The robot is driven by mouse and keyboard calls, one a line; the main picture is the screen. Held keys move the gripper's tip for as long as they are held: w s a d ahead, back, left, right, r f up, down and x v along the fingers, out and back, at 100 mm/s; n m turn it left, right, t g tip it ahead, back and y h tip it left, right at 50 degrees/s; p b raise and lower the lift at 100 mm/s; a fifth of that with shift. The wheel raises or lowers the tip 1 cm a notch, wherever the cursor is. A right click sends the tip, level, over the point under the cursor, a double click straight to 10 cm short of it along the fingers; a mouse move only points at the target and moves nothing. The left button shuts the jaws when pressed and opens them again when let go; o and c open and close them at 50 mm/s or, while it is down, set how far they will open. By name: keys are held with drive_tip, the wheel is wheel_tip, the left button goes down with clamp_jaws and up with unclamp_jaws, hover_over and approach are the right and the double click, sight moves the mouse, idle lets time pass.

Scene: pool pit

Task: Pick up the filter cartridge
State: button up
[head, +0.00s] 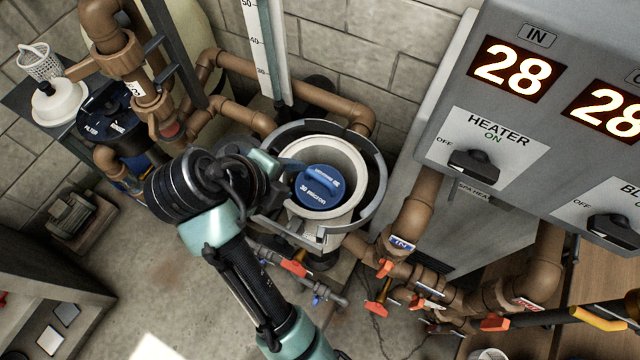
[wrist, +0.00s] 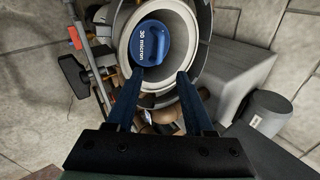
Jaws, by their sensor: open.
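The filter cartridge (head: 318,190) shows its round blue top with a raised handle and the words "30 micron". It sits upright inside the round pale filter housing (head: 352,165); its lower body is hidden. In the wrist view the blue top (wrist: 150,48) lies just ahead of the fingertips. My gripper (wrist: 160,74) is open and empty, its two dark blue fingers apart. The fingertips reach over the near side of the housing's opening, and the handle does not appear between them. In the head view my wrist is left of the housing and the fingers are hard to make out.
Brown pipes (head: 240,115) run behind and left of the housing. Red-handled valves and pipes (head: 430,297) lie to its front right. A grey heater panel (head: 490,150) stands at the right. A grey cylinder (wrist: 268,112) is at right in the wrist view. Floor (head: 150,270) is open at left front.

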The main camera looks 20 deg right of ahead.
sight(319, 178)
drive_tip(key=p+x, duration=0.3)
drive_tip(key=x, duration=0.9)
drive_tip(key=shift+w+d+f, duration=0.1)
drive_tip(key=shift+d+f, duration=0.05)
drive_tip(key=shift+f, duration=0.2)
clamp_jaws()
drive_tip(key=shift+r, duration=0.1)
idle(0.9)
